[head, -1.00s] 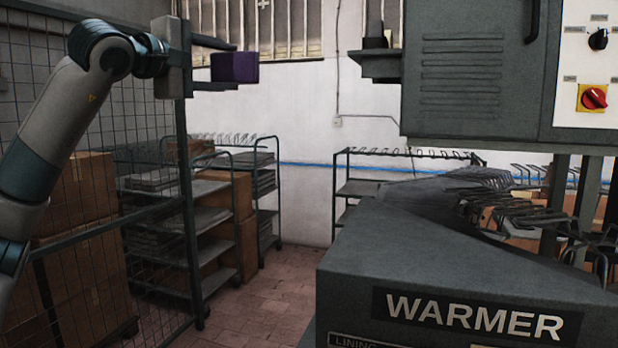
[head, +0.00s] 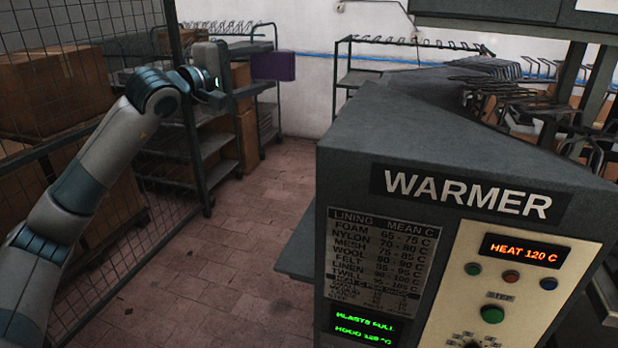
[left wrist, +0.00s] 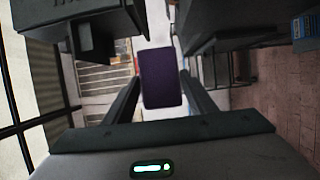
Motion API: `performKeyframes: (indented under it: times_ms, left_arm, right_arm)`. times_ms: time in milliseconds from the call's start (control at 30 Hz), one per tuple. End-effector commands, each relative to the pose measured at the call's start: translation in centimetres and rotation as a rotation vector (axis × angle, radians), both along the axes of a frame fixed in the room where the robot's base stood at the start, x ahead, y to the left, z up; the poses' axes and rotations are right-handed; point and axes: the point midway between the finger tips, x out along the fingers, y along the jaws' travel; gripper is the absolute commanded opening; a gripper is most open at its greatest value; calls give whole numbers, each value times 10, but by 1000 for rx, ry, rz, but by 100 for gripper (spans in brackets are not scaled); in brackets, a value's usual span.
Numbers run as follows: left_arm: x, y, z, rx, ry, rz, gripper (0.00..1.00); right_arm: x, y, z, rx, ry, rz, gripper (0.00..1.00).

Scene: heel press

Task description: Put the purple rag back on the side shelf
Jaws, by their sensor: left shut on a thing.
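The purple rag (head: 273,66) is a small folded block, held in the air left of the warmer (head: 345,155). My left gripper (head: 250,80) is shut on it. In the left wrist view the rag (left wrist: 162,78) sits between the two dark fingers of the left gripper (left wrist: 161,88). A flat grey shelf (head: 298,245) juts from the warmer's left side, below and to the right of the rag; its visible part is bare. I cannot tell for certain that it is the side shelf. My right gripper is not in view.
A mesh fence (head: 95,180) with cardboard boxes (head: 50,90) behind it stands at the left, close to my left arm. Wheeled racks (head: 205,140) stand beyond. The tiled floor (head: 225,260) between fence and warmer is clear.

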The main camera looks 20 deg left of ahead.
Motion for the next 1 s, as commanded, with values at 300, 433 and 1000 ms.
performKeyframes:
  times_ms: [300, 433, 1000]
  left_arm:
    - [-12, -14, -84, -3, 6, -56, 33]
    - [-21, -19, -118, -2, 7, -78, 33]
    - [-93, -40, -253, 0, 7, -175, 33]
  right_arm:
    - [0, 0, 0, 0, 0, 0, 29]
    - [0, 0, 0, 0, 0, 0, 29]
    - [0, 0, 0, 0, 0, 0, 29]
